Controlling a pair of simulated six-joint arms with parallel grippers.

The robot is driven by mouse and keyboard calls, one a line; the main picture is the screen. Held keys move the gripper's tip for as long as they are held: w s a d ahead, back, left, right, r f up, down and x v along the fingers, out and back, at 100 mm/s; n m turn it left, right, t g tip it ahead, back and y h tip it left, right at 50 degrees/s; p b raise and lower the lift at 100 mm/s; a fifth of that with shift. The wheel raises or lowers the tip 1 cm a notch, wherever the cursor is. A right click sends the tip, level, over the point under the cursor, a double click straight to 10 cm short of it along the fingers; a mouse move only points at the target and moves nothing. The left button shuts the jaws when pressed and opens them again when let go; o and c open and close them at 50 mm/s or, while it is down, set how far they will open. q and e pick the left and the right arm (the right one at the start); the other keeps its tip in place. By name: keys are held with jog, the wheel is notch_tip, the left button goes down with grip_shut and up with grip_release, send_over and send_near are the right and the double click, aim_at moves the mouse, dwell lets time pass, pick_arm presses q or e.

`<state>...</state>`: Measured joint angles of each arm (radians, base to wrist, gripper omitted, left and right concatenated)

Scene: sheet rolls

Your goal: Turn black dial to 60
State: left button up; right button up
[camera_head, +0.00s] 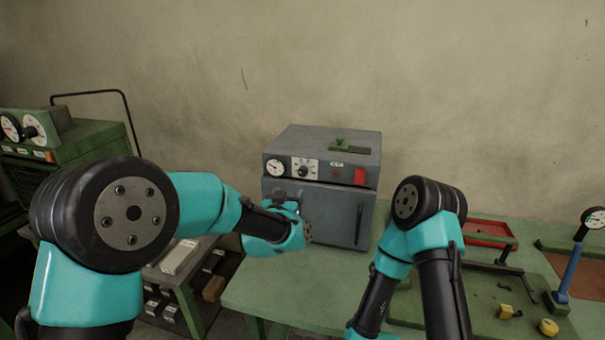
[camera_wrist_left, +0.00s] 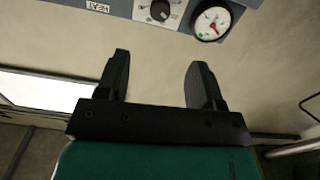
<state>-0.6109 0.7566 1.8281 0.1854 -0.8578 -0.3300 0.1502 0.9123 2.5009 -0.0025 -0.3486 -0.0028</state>
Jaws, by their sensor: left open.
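The black dial (camera_head: 304,170) sits on a white scale plate on the upper front panel of a grey oven (camera_head: 325,140). A round gauge (camera_head: 276,168) is left of it. In the left wrist view the dial (camera_wrist_left: 160,11) appears upside down at the top, beyond the fingertips and roughly between them, with the gauge (camera_wrist_left: 212,22) to its right. My left gripper (camera_head: 289,194) is just below the dial in the head view. In the left wrist view its jaws (camera_wrist_left: 157,66) are apart and empty. The dial's numbers are too small to read. My right gripper is out of frame.
A red switch (camera_head: 359,176) is on the right of the panel. The oven stands on a green table (camera_head: 262,287). A red tray (camera_head: 488,232) and a gauge stand (camera_head: 570,270) are at the right. A green cabinet (camera_head: 90,143) is at the left.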

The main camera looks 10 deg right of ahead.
aim_at(302, 173)
pick_arm(q)
jog(key=x, duration=1.4)
jog(key=shift+w+d, duration=0.2)
jog(key=shift+w, duration=0.1)
jog(key=c, duration=0.9)
